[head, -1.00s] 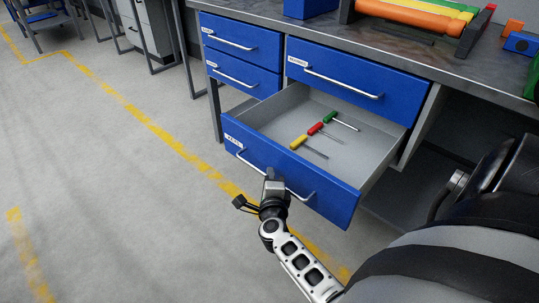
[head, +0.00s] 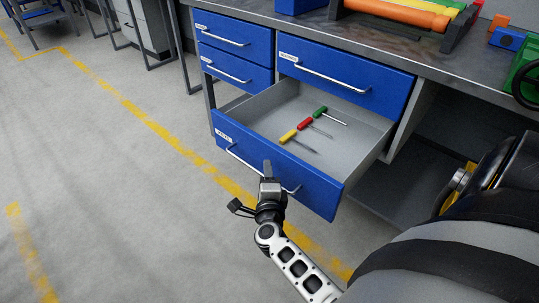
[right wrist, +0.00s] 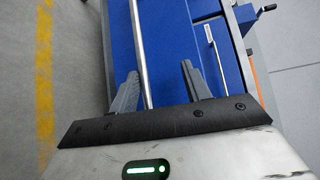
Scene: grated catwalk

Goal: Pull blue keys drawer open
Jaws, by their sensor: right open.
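A blue-fronted drawer (head: 315,187) at the bottom of the workbench stands pulled well out, its grey inside showing. Its label is too small to read surely. Its bar handle (head: 243,157) runs along the front. My right gripper (head: 267,170) is at this handle, in front of the drawer. In the right wrist view the gripper (right wrist: 158,92) is open, with the handle bar (right wrist: 143,45) passing between the fingers, closer to the left one. Contact cannot be told. My left gripper is out of view.
Green, red and yellow-handled tools (head: 304,124) lie in the drawer. Closed blue drawers (head: 345,77) are above and to the left. The benchtop (head: 400,40) holds an orange roll (head: 400,15) and other items. Floor to the left is clear, with yellow lines.

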